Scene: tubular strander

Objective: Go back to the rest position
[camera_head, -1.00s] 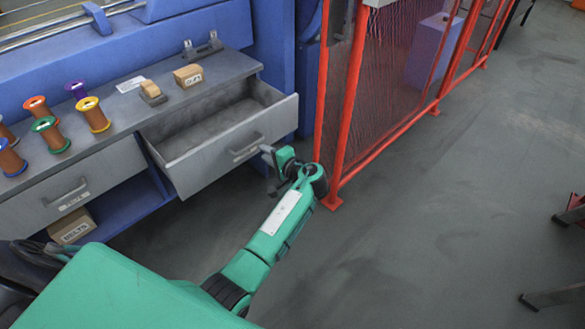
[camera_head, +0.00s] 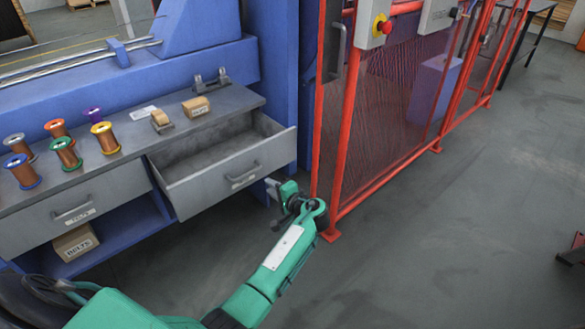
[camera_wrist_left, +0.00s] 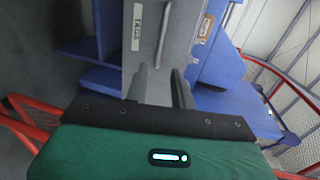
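My left gripper (camera_head: 271,188) is empty, just right of and below the handle of the pulled-out grey drawer (camera_head: 225,176). In the left wrist view its two fingers (camera_wrist_left: 162,84) stand apart with a gap between them. The grey drawer front with a label and a handle (camera_wrist_left: 163,35) shows beyond the fingertips; the fingers look clear of the handle. The drawer stands open and its visible inside looks empty. My right gripper is not in view.
A red-framed mesh fence (camera_head: 350,130) stands close to the right of my left gripper. A carton (camera_head: 76,242) lies on the lower shelf. The floor on the right is mostly clear.

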